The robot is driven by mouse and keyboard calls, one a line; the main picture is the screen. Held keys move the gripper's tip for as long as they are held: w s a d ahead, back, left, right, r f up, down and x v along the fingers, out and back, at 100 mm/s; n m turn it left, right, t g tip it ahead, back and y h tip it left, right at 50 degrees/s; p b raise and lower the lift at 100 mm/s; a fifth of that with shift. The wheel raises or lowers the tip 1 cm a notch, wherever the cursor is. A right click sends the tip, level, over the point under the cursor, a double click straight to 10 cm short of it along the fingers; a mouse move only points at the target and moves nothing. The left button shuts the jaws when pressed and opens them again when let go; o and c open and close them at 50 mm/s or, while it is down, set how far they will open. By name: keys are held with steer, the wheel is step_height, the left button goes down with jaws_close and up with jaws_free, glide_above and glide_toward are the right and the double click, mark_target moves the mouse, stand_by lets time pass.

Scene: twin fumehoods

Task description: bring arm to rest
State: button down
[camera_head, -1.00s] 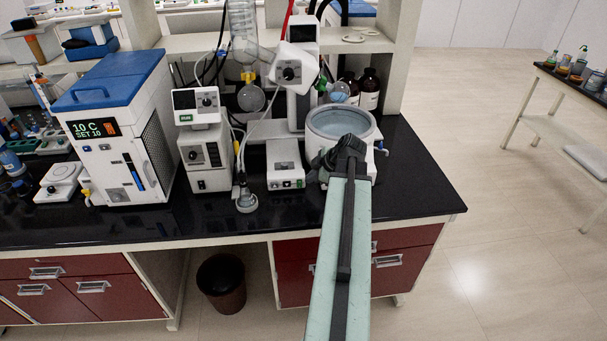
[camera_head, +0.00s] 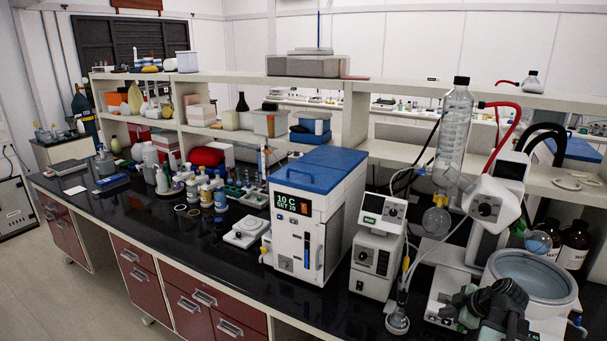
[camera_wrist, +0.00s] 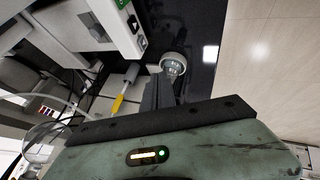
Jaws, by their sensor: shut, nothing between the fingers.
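My arm reaches in at the lower right of the head view, in front of the round heating bath (camera_head: 537,272). My gripper (camera_head: 456,306) is dark and partly merges with the dark wrist parts there. In the wrist view my gripper (camera_wrist: 158,92) shows as dark fingers close together, shut and empty.
A blue-lidded chiller (camera_head: 318,205) and a control box (camera_head: 376,262) stand left of the arm. A glass condenser (camera_head: 453,135) rises behind it. Brown bottles (camera_head: 574,245) stand at the right. Several small bottles crowd the bench farther left. Floor (camera_head: 75,300) is open at lower left.

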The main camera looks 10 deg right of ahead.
steer(key=w+a+f+n+g+y+b, duration=0.15)
steer(key=w+a, duration=0.35)
steer(key=a, duration=0.6)
steer(key=w+a+f+n+g+y, duration=0.1)
steer(key=w+a+f+n, duration=0.3)
steer(key=a, duration=0.7)
steer(key=a+f+m+g+b, duration=0.2)
steer(key=a+m, duration=0.1)
steer(key=a, duration=1.4)
steer(key=s+a+f+m+g+h, duration=0.1)
steer(key=s+m, duration=0.5)
steer(key=m, duration=0.6)
steer(key=g+h, duration=0.1)
steer(key=h, duration=0.1)
steer(key=shift+s+f+g+h, duration=0.15)
steer(key=shift+f+g+h, duration=0.15)
steer(key=shift+g+h, duration=0.05)
steer(key=shift+a+m, duration=0.1)
steer(key=shift+m, duration=0.15)
